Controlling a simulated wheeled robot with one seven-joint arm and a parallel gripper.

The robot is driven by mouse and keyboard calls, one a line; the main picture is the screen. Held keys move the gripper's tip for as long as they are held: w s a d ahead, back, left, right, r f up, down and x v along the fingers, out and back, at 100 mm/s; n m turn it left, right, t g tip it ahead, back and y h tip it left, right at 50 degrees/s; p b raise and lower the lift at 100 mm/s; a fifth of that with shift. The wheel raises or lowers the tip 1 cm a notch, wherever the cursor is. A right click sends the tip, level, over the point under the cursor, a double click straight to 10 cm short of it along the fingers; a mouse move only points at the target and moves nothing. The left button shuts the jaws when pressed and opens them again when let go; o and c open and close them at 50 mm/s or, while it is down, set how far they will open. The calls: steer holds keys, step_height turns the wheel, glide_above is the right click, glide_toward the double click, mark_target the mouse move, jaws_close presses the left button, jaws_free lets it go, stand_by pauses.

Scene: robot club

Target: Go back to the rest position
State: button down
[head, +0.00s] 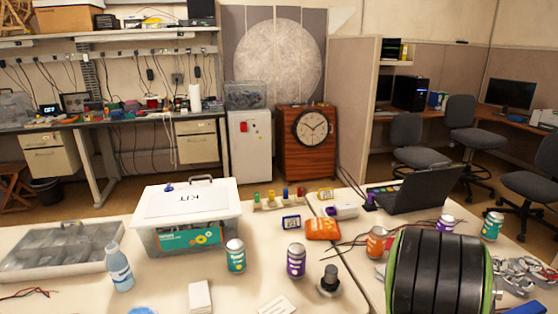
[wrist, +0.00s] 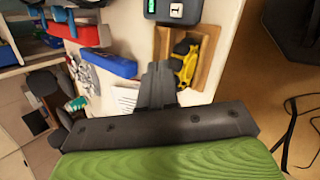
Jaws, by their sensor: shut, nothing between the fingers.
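My gripper (wrist: 158,72) shows in the wrist view, with its dark fingers shut together and nothing between them. It points over a pale table, beside a wooden tray (wrist: 209,57) with a yellow and black item (wrist: 184,62) in it. I cannot tell the height of the fingers above the table. In the head view I cannot make out the fingers. A large black ribbed part with green edges, which looks like my arm, fills the lower right there and hides the table behind it.
The front tables hold a lidded KIT box (head: 188,205), a bottle (head: 119,268), several cans, including a purple one (head: 296,261), an orange pouch (head: 322,229) and an open laptop (head: 422,191). In the wrist view, a blue case (wrist: 108,63) lies left of the fingers.

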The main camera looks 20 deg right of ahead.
steer(key=w+a+r+m+t+y+p, duration=0.1)
steer(key=w+a+r+t, duration=0.1)
steer(key=w+a+r, duration=0.3)
steer(key=w+a+r+t+y+p, duration=0.1)
steer(key=a+r+t, duration=0.1)
steer(key=a+r, duration=0.35)
steer(key=w+a+r+m+t+y+p, duration=0.1)
steer(key=w+a+r+t, duration=0.15)
steer(key=a, duration=0.55)
steer(key=s+a+r+y+p, duration=0.1)
steer(key=s+a+r+y, duration=0.1)
steer(key=a, duration=0.6)
steer(key=s+a+r+t+y+p, duration=0.1)
steer(key=s+a+r, duration=0.3)
steer(key=a+r, duration=0.2)
steer(key=shift+a+r+n+y+p, duration=0.2)
steer(key=shift+a+n+y+p, duration=0.15)
steer(key=shift+a, duration=0.7)
steer(key=shift+s, duration=0.1)
